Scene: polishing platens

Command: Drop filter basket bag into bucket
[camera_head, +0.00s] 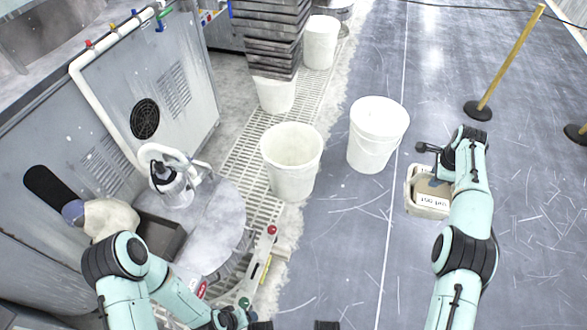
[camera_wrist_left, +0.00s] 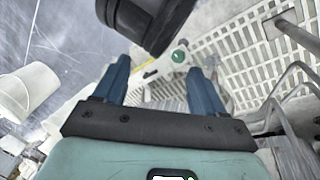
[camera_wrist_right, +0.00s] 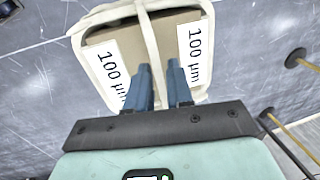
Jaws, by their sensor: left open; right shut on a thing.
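The filter basket bag (camera_head: 421,208) is a pale rectangular basket with a white rim and white labels. In the right wrist view the bag (camera_wrist_right: 88,22) shows "100 µm" on two labels and a strap across its middle. My right gripper (camera_wrist_right: 160,72) is shut on the strap. The bag hangs over the floor, right of the buckets. An open, empty-looking white bucket (camera_head: 291,175) stands at the centre of the head view. My left gripper (camera_wrist_left: 158,80) is open and empty, low at the left.
More white buckets (camera_head: 320,45) stand at the back near a dark stack (camera_head: 271,35). A grey machine (camera_head: 150,100) and round metal table (camera_head: 215,235) fill the left. A drain grating (camera_head: 250,150) runs beside them. A post with yellow pole (camera_head: 510,60) stands right.

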